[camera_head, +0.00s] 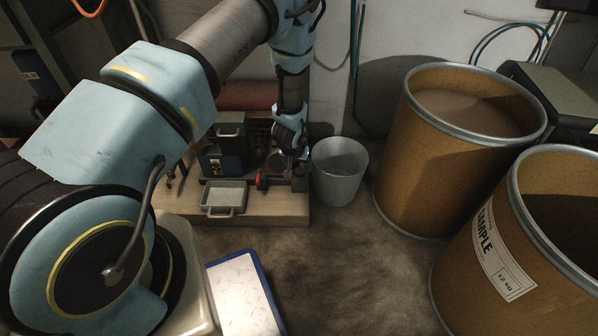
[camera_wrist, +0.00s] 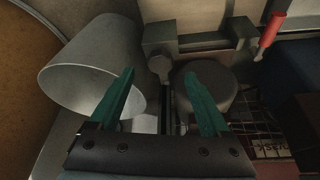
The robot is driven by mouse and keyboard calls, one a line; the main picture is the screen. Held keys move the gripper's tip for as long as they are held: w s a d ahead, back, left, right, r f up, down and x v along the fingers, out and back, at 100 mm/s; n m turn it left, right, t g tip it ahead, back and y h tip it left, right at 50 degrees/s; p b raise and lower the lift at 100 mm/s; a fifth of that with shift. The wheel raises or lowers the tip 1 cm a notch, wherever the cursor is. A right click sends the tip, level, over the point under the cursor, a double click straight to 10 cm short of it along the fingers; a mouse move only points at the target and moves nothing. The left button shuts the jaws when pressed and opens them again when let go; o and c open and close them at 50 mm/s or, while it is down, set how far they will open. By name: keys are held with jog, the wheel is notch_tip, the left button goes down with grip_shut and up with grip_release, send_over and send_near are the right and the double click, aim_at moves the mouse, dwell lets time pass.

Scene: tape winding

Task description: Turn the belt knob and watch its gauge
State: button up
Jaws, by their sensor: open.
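In the wrist view my gripper (camera_wrist: 159,73) has its two green fingers spread, with nothing held between them. A small grey rounded knob (camera_wrist: 160,65) on a thin stem shows between and beyond the fingertips; I cannot tell whether this is the belt knob or whether the fingers touch it. A wide dark grey cylinder (camera_wrist: 208,84) is just right of it, partly behind the right finger. In the head view my gripper points down at the right end of the small machine (camera_head: 225,165), its fingers too small and dark to make out. I cannot make out a gauge in either view.
A grey bucket (camera_head: 340,172) stands right beside the machine's wooden base (camera_head: 255,211) and shows in the wrist view (camera_wrist: 92,70). A metal tray (camera_head: 222,198) lies at the front of the base. Two large brown drums (camera_head: 415,150) (camera_head: 465,270) stand at right.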

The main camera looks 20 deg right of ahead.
aim_at(299, 171)
jog(key=shift+b+x, duration=0.4)
jog(key=shift+x, duration=1.55)
jog(key=shift+c, duration=0.3)
grip_shut()
jog(key=shift+a, duration=0.1)
